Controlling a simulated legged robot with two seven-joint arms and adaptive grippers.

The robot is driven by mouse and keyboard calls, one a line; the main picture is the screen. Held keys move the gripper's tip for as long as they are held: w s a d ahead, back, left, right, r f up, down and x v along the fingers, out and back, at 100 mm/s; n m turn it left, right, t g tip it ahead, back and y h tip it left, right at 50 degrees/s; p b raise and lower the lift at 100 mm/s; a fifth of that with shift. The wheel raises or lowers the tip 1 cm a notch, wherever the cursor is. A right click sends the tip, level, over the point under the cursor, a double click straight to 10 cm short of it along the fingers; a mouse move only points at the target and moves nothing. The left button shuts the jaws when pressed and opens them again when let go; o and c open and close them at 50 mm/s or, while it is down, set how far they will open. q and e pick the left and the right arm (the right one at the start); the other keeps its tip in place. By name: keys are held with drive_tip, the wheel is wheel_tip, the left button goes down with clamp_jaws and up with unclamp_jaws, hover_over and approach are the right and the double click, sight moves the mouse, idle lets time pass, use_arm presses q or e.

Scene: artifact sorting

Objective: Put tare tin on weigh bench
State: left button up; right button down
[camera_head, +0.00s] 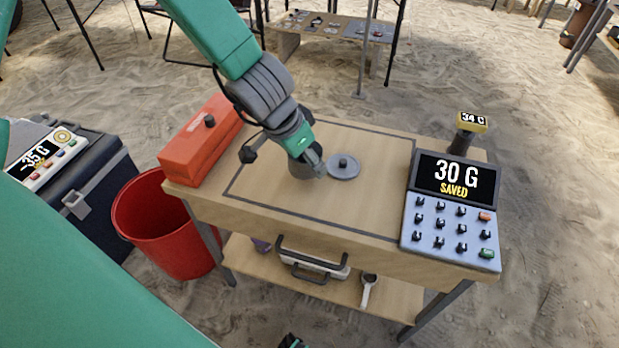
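The weigh bench (256,211) is a wooden table with a dark outlined area on its top. My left gripper (312,164) reaches down over the middle of this area. A small rounded grey object (300,171), which looks like the tare tin, sits at its fingertips, mostly hidden. I cannot tell whether the fingers grip it. Just right of it, a flat grey disc with a black knob (343,167) lies on the bench top. My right gripper cannot be made out; only a small dark piece shows at the bottom edge.
An orange box (199,141) stands at the bench's left end. A red bucket (165,225) and dark case (95,190) stand left. The bench's front middle is clear.

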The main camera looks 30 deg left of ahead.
sight(310, 180)
use_arm(q)
drive_tip(key=shift+d+f+b, duration=0.4)
drive_tip(key=shift+d+f, duration=0.1)
wheel_tip(310, 180, down, 2)
drive_tip(key=shift+d+f+b, duration=0.1)
drive_tip(key=shift+f+b, duration=0.15)
drive_tip(key=shift+b, duration=0.65)
drive_tip(key=shift+f, duration=0.15)
drive_tip(key=shift+a, duration=0.6)
drive_tip(key=o, duration=1.1)
drive_tip(key=shift+o, duration=0.2)
drive_tip(key=shift+d, duration=0.4)
drive_tip(key=p+v, duration=0.7)
drive_tip(key=v, duration=0.5)
drive_tip(key=shift+s, duration=0.15)
drive_tip(key=shift+a, duration=0.2)
